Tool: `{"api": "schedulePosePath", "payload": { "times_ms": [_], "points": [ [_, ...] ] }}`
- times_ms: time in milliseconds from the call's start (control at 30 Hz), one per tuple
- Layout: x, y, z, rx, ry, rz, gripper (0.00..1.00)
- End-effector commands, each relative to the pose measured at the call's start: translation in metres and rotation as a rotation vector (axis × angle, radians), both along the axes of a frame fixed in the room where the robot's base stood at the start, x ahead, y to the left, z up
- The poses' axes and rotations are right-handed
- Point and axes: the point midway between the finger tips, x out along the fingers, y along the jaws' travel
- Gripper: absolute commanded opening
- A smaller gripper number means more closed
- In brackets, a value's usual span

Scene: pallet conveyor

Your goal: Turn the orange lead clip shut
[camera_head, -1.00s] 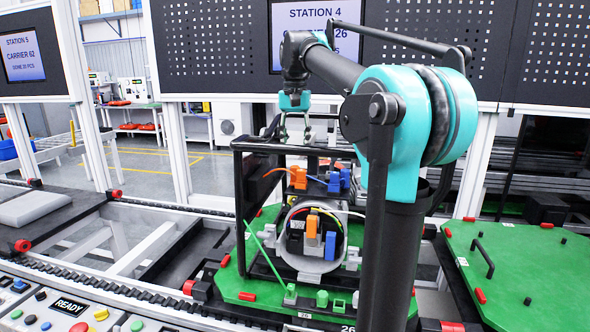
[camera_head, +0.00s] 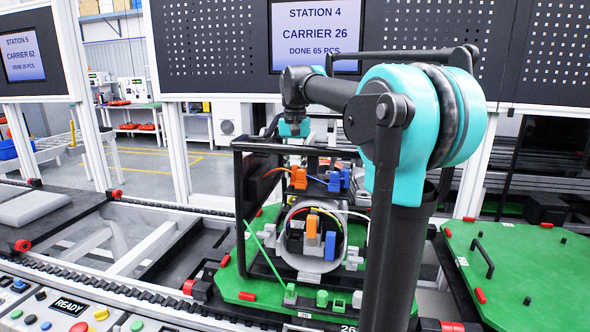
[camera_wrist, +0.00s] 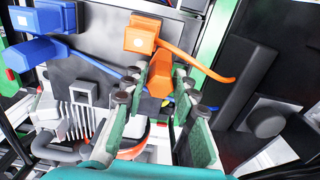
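The orange lead clip (camera_head: 298,177) sits on top of the dark unit inside the black frame. In the wrist view its orange body (camera_wrist: 142,33) has an orange lead curving right, and an orange lever (camera_wrist: 160,80) sticks out toward me. My gripper (camera_wrist: 162,92) points down at it, its two green-padded fingers apart on either side of the lever. I see gaps beside the lever, though contact at the tips is hard to tell. In the head view my gripper (camera_head: 295,150) is above the clip, its fingertips partly hidden by the frame's top bar.
A blue clip (camera_head: 338,180) with a blue lead is just right of the orange one. The black frame (camera_head: 240,205) stands around the unit on a green carrier (camera_head: 235,283). Another orange part (camera_head: 311,228) sits lower in the round opening. A second green carrier (camera_head: 525,262) lies right.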

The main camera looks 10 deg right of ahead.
Motion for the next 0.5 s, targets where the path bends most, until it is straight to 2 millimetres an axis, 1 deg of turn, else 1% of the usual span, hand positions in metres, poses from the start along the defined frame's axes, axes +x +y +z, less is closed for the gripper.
{"api": "schedulePosePath", "payload": {
  "times_ms": [33,167,200,500],
  "points": [
    [0.0000,0.0000,0.0001,0.000,0.000,0.000,0.18],
    [0.0000,0.0000,0.0001,0.000,0.000,0.000,0.02],
    [0.0000,0.0000,0.0001,0.000,0.000,0.000,0.00],
    [0.0001,0.0000,0.0002,0.000,0.000,0.026,0.00]
  ]
}}
